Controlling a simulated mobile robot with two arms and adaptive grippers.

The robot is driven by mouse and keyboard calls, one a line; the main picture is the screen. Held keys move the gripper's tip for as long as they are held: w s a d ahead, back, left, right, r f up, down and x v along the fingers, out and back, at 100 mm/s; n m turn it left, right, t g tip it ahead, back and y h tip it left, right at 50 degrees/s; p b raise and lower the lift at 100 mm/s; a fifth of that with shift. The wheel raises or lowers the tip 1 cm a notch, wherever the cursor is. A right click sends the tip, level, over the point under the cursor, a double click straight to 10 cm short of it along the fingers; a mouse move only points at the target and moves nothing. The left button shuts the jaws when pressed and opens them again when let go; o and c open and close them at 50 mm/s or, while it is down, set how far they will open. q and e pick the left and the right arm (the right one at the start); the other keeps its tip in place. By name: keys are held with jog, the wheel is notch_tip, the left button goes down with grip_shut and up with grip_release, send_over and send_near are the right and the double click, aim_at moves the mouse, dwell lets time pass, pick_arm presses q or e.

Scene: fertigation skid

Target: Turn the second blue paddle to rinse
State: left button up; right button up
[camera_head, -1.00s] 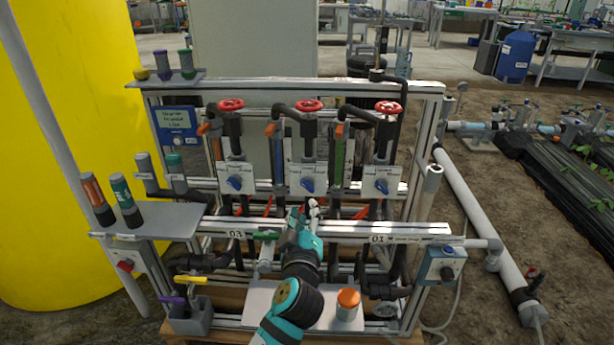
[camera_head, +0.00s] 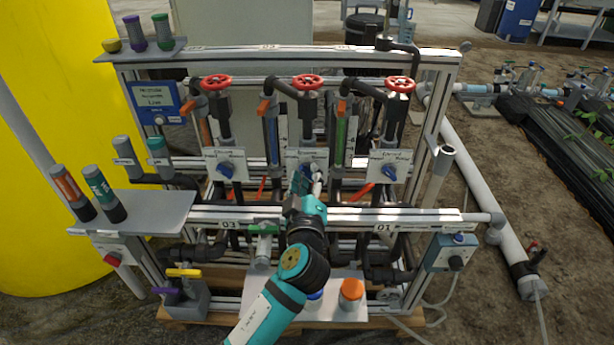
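Three white plates with blue paddles are in a row on the skid: the left paddle (camera_head: 226,169), the middle paddle (camera_head: 309,167) and the right paddle (camera_head: 389,172). The middle paddle is the second from either side, and my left gripper hides most of it and the lower part of its plate (camera_head: 307,155). The print on the plates is too small to read. My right gripper is out of view.
Red handwheels (camera_head: 308,82) sit above the plates. A front rail (camera_head: 345,217) runs below my gripper, with a green-handled valve (camera_head: 264,230) on it. An orange-capped bottle (camera_head: 351,290) stands below. A grey shelf (camera_head: 150,210) with bottles is at the left.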

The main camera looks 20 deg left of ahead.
pick_arm(q)
grip_shut()
jog(key=m, duration=0.3)
jog(key=shift+m, duration=0.4)
jog(key=m, duration=0.4)
jog(key=shift+a+r+m+p, duration=0.1)
jog(key=shift+m+p, duration=0.2)
jog(key=shift+p, duration=0.05)
jog(key=shift+m, duration=0.4)
jog(key=m+p, duration=0.2)
jog(key=m, duration=0.4)
jog(key=shift+m, duration=0.4)
jog(key=shift+m+p, duration=0.5)
jog(key=shift+m, duration=0.6)
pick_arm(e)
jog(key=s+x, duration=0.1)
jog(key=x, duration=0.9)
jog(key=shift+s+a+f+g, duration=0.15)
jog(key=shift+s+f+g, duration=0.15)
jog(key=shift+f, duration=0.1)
